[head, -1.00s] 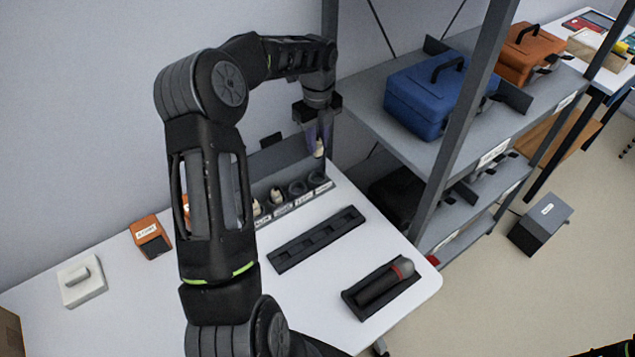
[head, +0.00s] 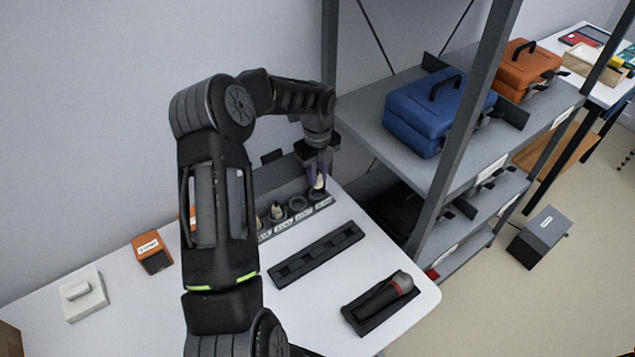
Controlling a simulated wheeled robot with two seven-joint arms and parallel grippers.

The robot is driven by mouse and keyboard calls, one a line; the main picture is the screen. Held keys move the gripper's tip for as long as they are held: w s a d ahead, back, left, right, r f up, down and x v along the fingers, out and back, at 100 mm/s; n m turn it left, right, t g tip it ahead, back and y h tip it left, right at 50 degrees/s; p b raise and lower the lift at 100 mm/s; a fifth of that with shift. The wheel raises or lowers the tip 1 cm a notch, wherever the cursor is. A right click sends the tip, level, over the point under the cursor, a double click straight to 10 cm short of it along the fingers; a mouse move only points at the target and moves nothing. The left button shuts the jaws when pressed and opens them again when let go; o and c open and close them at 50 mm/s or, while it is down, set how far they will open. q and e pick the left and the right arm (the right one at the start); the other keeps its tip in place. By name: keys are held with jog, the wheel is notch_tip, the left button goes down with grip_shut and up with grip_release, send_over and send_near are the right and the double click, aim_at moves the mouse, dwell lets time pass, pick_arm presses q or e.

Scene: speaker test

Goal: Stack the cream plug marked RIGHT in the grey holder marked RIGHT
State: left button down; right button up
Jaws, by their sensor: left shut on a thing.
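My left gripper (head: 320,178) is shut on a cream plug (head: 319,184) at the back right of the white table. It holds the plug upright at the rightmost grey holder (head: 321,199) of a row. The gripper and plug hide most of that holder's opening, so I cannot tell whether the plug is seated. The holder to its left (head: 297,204) looks empty. Another cream plug (head: 277,211) stands in a holder further left. The holders have white labels, too small to read. My right gripper is out of view.
A long black slotted tray (head: 317,253) and a microphone (head: 385,296) in a black cradle lie in front of the row. An orange box (head: 152,252) and a white block (head: 83,295) stand at left. A grey shelf post (head: 329,85) rises close behind the gripper.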

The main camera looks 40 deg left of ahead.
pick_arm(q)
notch_tip(320, 180, down, 3)
jog(key=shift+f+p, duration=0.15)
jog(key=shift+p, duration=0.25)
jog(key=shift+f, duration=0.2)
jog(key=shift+f+b, duration=0.3)
jog(key=shift+b, duration=0.05)
jog(key=c, duration=1.3)
grip_release()
jog(key=shift+r, duration=0.1)
